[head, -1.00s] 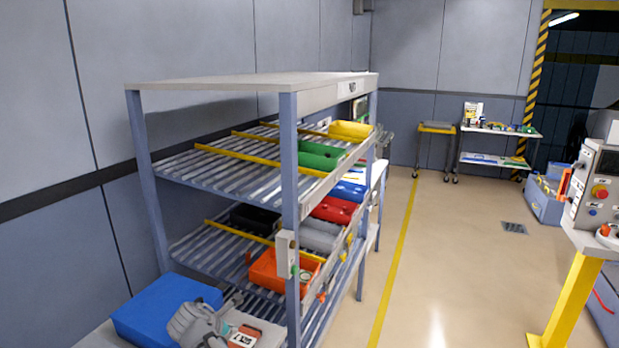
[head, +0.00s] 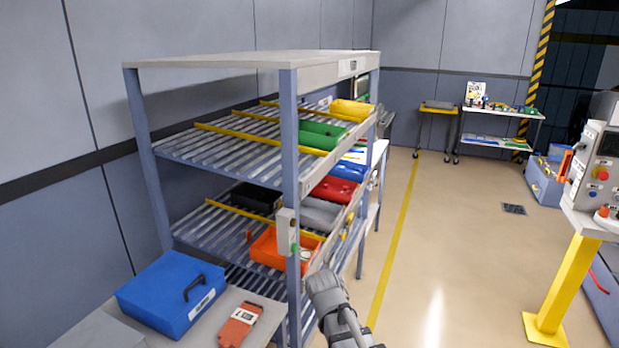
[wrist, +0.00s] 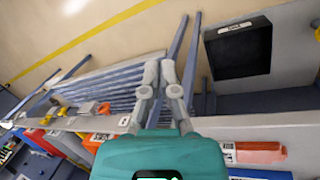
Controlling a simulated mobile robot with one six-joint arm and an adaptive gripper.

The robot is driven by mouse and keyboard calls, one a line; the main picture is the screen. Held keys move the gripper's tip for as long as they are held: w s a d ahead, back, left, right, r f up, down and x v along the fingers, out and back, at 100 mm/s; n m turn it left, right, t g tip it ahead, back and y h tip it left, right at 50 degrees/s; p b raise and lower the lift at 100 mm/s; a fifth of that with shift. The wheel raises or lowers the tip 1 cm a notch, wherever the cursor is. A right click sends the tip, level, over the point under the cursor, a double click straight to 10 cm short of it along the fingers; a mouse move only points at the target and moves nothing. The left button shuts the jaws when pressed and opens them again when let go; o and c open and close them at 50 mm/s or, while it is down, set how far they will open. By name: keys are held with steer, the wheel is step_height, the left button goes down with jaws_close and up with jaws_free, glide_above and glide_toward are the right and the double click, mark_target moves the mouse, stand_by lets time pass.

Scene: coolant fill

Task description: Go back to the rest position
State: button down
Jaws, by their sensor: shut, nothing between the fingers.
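My gripper (wrist: 158,72) has its two grey fingers together, with nothing between them, in the wrist view. Beyond the fingertips lie roller lanes and rails of the rack, apart from them as far as I can tell. In the head view my grey arm (head: 333,308) is at the bottom centre, right of the rack's front post. The fingertips cannot be made out there.
The roller rack (head: 291,165) holds several coloured bins, including an orange bin (head: 272,250). A blue case (head: 172,296) and an orange-red item (head: 240,324) lie on a bench at lower left.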

steer(key=s+d+m+g+y, duration=0.1)
steer(key=s+d+m+y, duration=0.1)
steer(key=s+d+m, duration=0.4)
steer(key=d+m, duration=0.3)
steer(key=d, duration=0.1)
steer(key=shift+s+f+g, duration=0.2)
steer(key=shift+f+g, duration=0.1)
steer(key=shift+g, duration=0.1)
stand_by(0.6)
